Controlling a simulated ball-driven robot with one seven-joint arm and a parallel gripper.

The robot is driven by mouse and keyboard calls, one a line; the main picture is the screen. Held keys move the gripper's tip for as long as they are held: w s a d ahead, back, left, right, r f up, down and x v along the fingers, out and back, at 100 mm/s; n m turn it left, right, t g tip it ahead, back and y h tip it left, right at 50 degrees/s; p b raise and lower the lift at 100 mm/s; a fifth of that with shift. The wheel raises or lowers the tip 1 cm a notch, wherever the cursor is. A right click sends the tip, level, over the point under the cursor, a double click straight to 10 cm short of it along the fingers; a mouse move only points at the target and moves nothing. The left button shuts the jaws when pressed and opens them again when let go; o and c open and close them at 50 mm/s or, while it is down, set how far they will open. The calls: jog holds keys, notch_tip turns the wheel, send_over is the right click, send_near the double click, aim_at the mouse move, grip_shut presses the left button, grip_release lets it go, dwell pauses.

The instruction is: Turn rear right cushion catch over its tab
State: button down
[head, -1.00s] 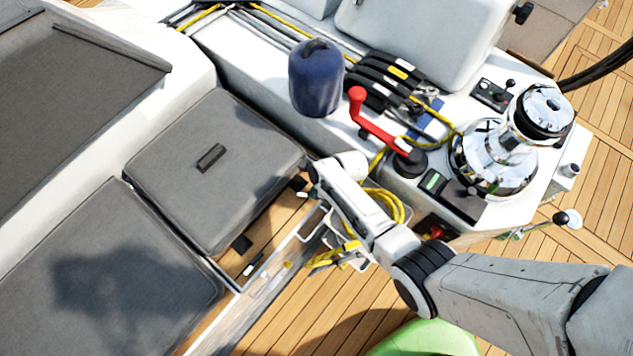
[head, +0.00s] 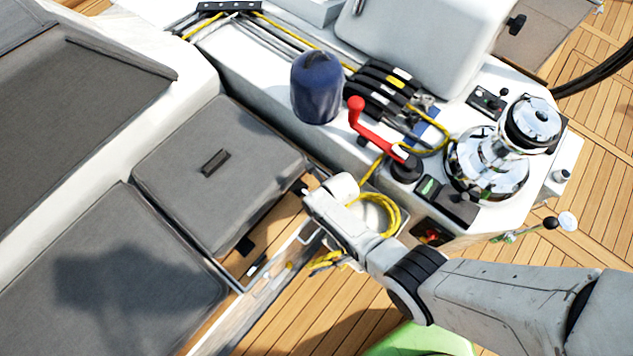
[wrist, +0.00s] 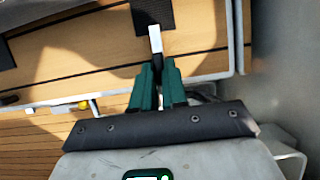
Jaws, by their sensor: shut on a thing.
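The grey rear cushion (head: 215,165) lies on the wooden-faced seat in the head view. A black tab (head: 299,186) hangs at its right front corner, and this tab shows at the top of the wrist view (wrist: 152,14). A slim white catch (wrist: 155,38) stands between my fingertips and meets the tab's lower end; I cannot tell whether it lies over the tab. My gripper (wrist: 157,68) has its green fingers shut on the catch. In the head view, my wrist hides most of the fingers and the catch.
Another black tab (head: 244,246) hangs from the cushion's front, with a catch (head: 258,266) below it. A coiled yellow rope (head: 385,212) is close behind my wrist. A red-handled winch crank (head: 372,128) and chrome winch (head: 490,165) stand to the right.

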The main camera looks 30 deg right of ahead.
dwell(0.3)
jog(key=c, duration=1.2)
grip_release()
jog(key=shift+o, duration=0.2)
jog(key=p+v, duration=0.3)
jog(key=v, duration=0.7)
jog(key=shift+r, duration=0.4)
jog(key=shift+s, duration=0.1)
